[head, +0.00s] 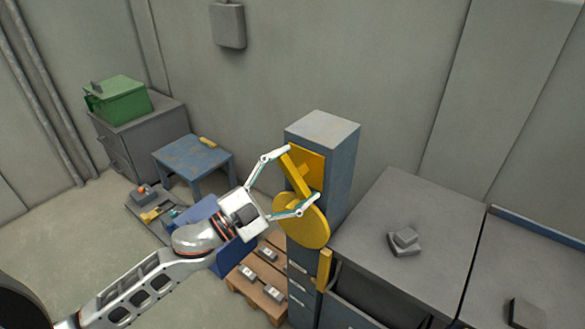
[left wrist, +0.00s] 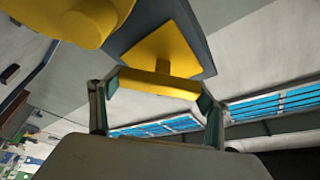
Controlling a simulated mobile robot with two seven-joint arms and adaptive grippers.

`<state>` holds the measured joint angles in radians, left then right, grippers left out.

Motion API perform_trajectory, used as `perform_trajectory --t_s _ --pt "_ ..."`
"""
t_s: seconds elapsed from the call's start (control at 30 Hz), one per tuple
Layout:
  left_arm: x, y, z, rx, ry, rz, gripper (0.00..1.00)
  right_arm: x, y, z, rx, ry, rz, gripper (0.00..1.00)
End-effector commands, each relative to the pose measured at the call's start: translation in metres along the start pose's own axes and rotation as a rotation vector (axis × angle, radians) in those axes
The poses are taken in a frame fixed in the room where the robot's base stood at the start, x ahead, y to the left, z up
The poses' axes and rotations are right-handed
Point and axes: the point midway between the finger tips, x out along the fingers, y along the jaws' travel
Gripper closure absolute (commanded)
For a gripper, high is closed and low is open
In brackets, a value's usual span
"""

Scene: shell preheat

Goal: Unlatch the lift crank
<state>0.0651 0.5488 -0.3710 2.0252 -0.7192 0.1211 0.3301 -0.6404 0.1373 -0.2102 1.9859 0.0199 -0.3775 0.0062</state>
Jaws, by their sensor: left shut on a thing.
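A blue-grey column with a light top (head: 323,128) stands in the middle of the head view. On its face is a yellow plate (head: 314,165) with a yellow bar handle (head: 294,170) standing out from it. Just below is a yellow disc (head: 300,224). I cannot tell which of these is the crank's latch. My left gripper (head: 297,176) is shut on the bar, one finger at each end. The left wrist view shows the bar (left wrist: 160,83) between the fingertips (left wrist: 160,92), the plate (left wrist: 168,48) behind it and the disc (left wrist: 92,18) at upper left. My right gripper is out of view.
A grey cabinet (head: 400,210) with a small grey block (head: 404,241) adjoins the column on the right. A wooden pallet (head: 247,290) with grey blocks lies at its foot. A blue table (head: 190,158) and a green box (head: 120,100) on a grey cabinet stand back left.

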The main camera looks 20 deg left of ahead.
Motion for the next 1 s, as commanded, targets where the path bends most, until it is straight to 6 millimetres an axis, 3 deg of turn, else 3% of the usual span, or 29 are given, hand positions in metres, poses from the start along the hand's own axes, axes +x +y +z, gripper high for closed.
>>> perform_trajectory --t_s 0.2,0.5,0.7,0.8,1.0 --pt "0.002 -0.005 -0.005 0.196 0.002 0.079 0.46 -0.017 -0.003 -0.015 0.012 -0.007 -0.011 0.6" --pt "0.001 -0.002 -0.004 0.438 0.002 0.183 0.46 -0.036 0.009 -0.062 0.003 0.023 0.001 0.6" --pt "0.001 0.0 -0.002 0.561 0.001 0.234 0.46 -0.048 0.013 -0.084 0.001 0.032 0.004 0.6" --pt "0.0 0.002 -0.002 0.606 0.002 0.253 0.46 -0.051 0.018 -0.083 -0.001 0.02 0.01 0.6" --pt "0.0 0.003 0.0 0.665 0.002 0.276 0.46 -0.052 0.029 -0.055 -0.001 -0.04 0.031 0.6"
